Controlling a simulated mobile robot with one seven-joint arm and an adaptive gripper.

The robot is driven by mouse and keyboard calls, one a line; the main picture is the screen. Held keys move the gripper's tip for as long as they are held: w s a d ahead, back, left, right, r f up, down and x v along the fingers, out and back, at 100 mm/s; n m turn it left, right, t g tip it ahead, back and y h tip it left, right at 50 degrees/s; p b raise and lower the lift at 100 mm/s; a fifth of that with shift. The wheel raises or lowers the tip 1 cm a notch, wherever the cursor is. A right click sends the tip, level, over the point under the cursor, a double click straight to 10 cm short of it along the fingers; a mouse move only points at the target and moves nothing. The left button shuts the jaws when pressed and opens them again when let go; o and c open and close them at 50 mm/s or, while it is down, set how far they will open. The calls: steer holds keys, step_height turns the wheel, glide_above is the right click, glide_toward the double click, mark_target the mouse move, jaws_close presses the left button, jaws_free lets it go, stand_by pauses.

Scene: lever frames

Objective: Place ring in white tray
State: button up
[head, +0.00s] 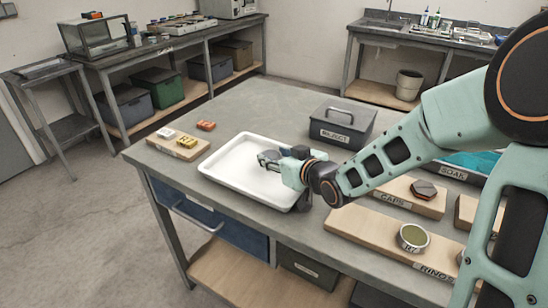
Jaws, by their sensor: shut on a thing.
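The white tray (232,168) lies flat on the grey worktable, left of its middle. My gripper (268,160) reaches in from the right and is over the tray's right half. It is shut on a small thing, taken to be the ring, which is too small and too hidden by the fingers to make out. I cannot tell whether it touches the tray floor. A round metal piece with an olive centre (413,237) stands on the wooden board labelled RINGS (370,232), at the right.
A grey REJECT box (342,125) stands behind the tray. A wooden block with small labelled pieces (178,145) is to its left, with an orange-red piece (206,125) nearby. The CAPS board (405,196) and the blue SOAK bin (470,163) are at the right.

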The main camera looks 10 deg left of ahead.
steer(key=shift+f, duration=0.2)
steer(key=o, duration=1.3)
steer(key=shift+r, duration=0.15)
steer(key=shift+s+d+r, duration=0.15)
steer(key=shift+r, duration=0.05)
steer(key=p+v, duration=0.3)
steer(key=v, duration=0.8)
steer(key=shift+s+d, duration=0.15)
steer(key=shift+s, duration=0.1)
steer(key=shift+w, duration=0.1)
